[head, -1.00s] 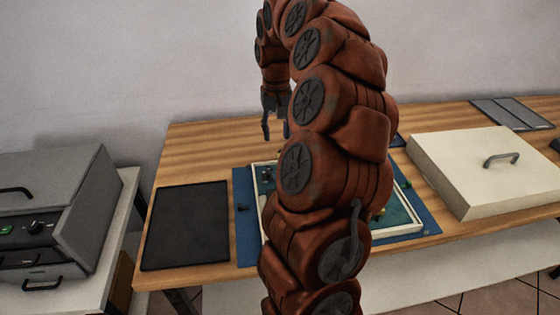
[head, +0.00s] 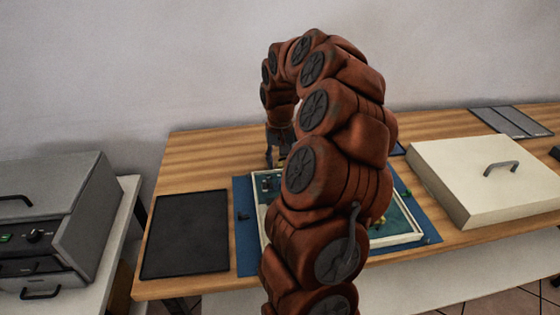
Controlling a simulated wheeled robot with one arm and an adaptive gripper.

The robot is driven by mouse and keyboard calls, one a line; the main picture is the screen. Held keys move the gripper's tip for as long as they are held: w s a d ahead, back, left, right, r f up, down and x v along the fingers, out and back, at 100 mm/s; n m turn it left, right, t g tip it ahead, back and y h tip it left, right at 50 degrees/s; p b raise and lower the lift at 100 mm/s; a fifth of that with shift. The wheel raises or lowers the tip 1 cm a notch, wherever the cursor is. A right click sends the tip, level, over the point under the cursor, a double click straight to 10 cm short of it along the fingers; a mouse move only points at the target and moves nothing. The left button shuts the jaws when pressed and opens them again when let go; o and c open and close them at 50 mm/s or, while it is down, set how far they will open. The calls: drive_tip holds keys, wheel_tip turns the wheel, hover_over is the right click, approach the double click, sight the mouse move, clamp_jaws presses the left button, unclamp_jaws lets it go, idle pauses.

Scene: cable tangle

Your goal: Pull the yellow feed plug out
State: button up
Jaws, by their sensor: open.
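My gripper (head: 276,162) is open and points down, over the far left side of a white-rimmed tray (head: 409,237) with a green floor. The fingers are small in the head view and partly hidden by my own arm. I cannot tell whether they touch anything. A small yellowish item (head: 380,221) shows at the right edge of my arm, inside the tray; I cannot tell whether it is the yellow feed plug. Small dark parts (head: 266,184) sit in the tray's far left corner. My arm hides most of the tray and any cables there.
The tray lies on a blue mat (head: 246,257) on a wooden table. A black mat (head: 186,235) lies to its left. A cream lid with a handle (head: 480,185) lies to the right. Grey panels (head: 510,122) lie at the back right. A grey oven-like box (head: 60,210) stands far left.

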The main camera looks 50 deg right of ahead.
clamp_jaws()
idle(0.6)
